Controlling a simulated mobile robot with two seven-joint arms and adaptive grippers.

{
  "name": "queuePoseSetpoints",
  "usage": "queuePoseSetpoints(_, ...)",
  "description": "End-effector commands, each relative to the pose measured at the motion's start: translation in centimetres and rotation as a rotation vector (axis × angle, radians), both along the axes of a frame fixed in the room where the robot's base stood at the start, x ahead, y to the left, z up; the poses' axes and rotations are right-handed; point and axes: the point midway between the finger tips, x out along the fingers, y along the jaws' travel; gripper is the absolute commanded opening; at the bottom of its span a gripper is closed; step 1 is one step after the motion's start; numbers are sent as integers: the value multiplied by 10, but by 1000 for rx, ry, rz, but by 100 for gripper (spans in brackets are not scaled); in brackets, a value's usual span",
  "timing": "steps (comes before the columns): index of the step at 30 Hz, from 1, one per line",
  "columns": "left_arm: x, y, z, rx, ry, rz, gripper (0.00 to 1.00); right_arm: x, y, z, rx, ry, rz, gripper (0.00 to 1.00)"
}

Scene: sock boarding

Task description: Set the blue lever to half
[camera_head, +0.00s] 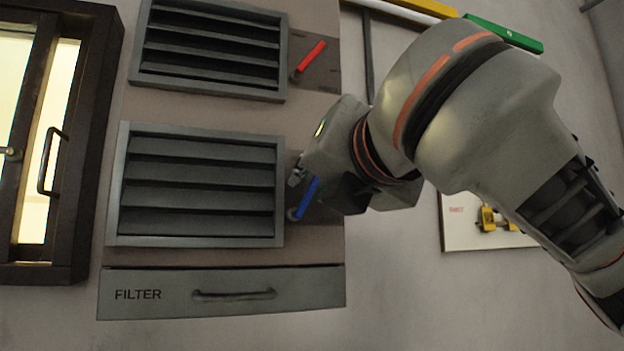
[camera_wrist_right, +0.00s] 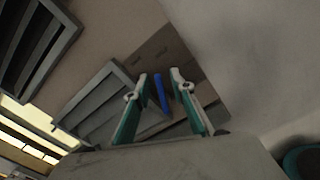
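The blue lever (camera_head: 307,198) is to the right of the lower louvred vent (camera_head: 197,186), tilted with its upper end to the right. My right gripper (camera_head: 296,180) is beside the lever in the head view, and its wrist hides part of the plate behind it. In the right wrist view the blue lever (camera_wrist_right: 160,93) shows between the two fingers of my right gripper (camera_wrist_right: 160,76). The fingers stand apart, with a gap visible on each side of the lever. My left gripper is in neither view.
A red lever (camera_head: 310,59) is beside the upper vent (camera_head: 210,48). Below is a drawer marked FILTER (camera_head: 222,292) with a handle. A dark-framed window or door (camera_head: 90,130) is at left. A white panel with yellow parts (camera_head: 480,222) is on the right wall.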

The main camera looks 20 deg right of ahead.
Motion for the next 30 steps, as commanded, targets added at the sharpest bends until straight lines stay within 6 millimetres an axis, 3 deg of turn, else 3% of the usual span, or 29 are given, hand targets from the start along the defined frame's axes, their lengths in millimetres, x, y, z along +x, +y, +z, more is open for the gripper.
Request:
queuePoseSetpoints(7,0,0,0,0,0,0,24,0,0,0,0,-1,0,24)
queuePoseSetpoints(10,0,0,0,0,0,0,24,0,0,0,0,-1,0,0)
queuePoseSetpoints(17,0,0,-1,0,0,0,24,0,0,0,5,-1,0,0)
queuePoseSetpoints(24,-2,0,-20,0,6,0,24,1,-6,-5,110,2,-3,0)
queuePoseSetpoints(30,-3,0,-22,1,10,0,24,0,-6,-3,148,4,-1,0)
